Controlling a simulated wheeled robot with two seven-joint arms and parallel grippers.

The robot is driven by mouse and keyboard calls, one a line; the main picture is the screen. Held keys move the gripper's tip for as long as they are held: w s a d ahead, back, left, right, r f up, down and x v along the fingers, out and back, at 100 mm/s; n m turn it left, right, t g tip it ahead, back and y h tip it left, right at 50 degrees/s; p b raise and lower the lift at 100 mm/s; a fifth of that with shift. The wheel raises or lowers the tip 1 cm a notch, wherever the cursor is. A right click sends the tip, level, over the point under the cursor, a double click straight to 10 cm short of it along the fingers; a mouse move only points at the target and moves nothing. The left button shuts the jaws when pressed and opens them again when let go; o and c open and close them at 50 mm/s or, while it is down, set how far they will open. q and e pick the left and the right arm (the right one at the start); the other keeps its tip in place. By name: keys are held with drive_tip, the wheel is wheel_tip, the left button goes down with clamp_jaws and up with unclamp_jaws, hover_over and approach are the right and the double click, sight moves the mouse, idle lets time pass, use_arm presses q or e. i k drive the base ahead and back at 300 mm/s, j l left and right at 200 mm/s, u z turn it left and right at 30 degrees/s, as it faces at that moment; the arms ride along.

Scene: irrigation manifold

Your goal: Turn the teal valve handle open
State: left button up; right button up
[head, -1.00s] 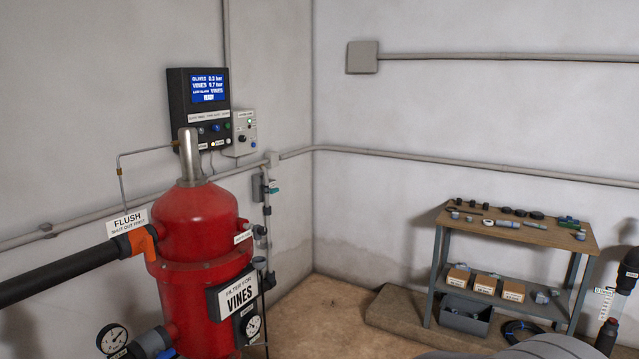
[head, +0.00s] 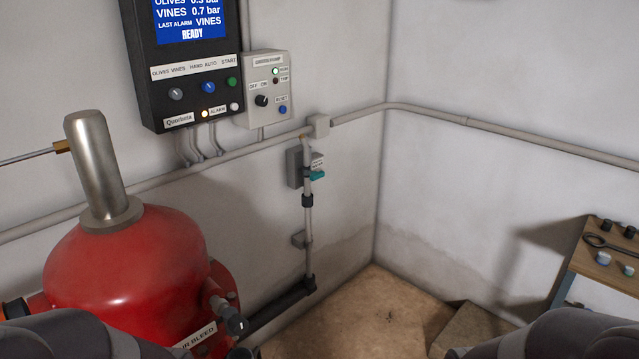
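The small teal valve handle (head: 317,176) is on a thin vertical grey pipe (head: 308,222) against the left wall, near the room corner. A grey box (head: 294,167) with a small label stands right behind it. The handle looks roughly level, sticking out to the right of the pipe. Neither gripper is in view. Dark grey rounded parts of my arms show at the bottom left and bottom right edges, well apart from the handle.
A red filter tank (head: 130,265) with a metal top (head: 98,165) stands at left. A control panel (head: 180,60) and a smaller switch box (head: 268,90) hang above. A wooden-topped bench (head: 600,262) is at the right edge. Bare floor (head: 385,310) lies below the corner.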

sight(314, 176)
drive_tip(key=i+l+z, duration=0.1)
drive_tip(key=z, duration=0.25)
drive_tip(key=i+z, duration=0.2)
drive_tip(key=z, duration=0.2)
drive_tip(key=i, duration=1.75)
drive_tip(key=i+u, duration=0.3)
drive_tip(key=i+l+u, duration=0.1)
drive_tip(key=i+u, duration=0.2)
